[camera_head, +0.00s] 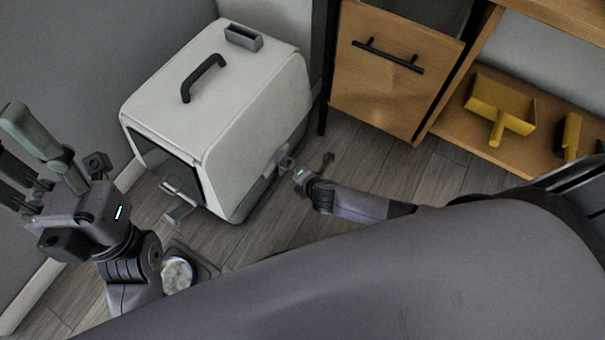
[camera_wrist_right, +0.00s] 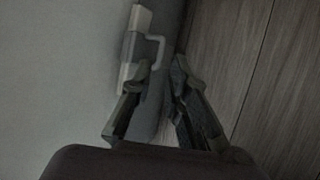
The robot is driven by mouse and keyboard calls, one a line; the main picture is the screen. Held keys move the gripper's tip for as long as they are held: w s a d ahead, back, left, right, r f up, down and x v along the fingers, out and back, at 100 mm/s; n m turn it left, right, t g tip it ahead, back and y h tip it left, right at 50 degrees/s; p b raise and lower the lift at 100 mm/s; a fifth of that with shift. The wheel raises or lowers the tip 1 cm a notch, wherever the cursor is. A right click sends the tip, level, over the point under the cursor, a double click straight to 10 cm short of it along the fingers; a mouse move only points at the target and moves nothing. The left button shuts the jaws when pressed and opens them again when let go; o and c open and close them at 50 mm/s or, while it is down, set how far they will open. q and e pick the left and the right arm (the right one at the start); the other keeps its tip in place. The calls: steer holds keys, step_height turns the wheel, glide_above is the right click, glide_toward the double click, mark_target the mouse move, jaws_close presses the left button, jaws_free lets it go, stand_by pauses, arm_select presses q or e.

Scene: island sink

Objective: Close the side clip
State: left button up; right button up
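A white pet carrier (camera_head: 225,105) with a grey lower part and a black top handle stands on the floor at the centre left. Its side clip (camera_head: 284,164) is a small light piece with a loop, low on the right side. In the right wrist view the clip (camera_wrist_right: 140,55) shows just beyond the fingertips, its loop sticking out to the right. My right gripper (camera_wrist_right: 162,72) is partly open with no object gripped, its left fingertip close to the clip; I cannot tell whether they touch. It also shows in the head view (camera_head: 310,172). My left gripper (camera_head: 22,150) is raised at the left, open and empty.
A metal latch piece (camera_head: 178,208) sticks out at the carrier's front. A round bowl (camera_head: 178,273) on a dark tray (camera_head: 207,268) lies in front. A wooden cabinet (camera_head: 390,75) stands behind right, with a yellow dustpan (camera_head: 500,103) on its shelf.

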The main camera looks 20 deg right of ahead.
steer(key=shift+v, duration=2.3)
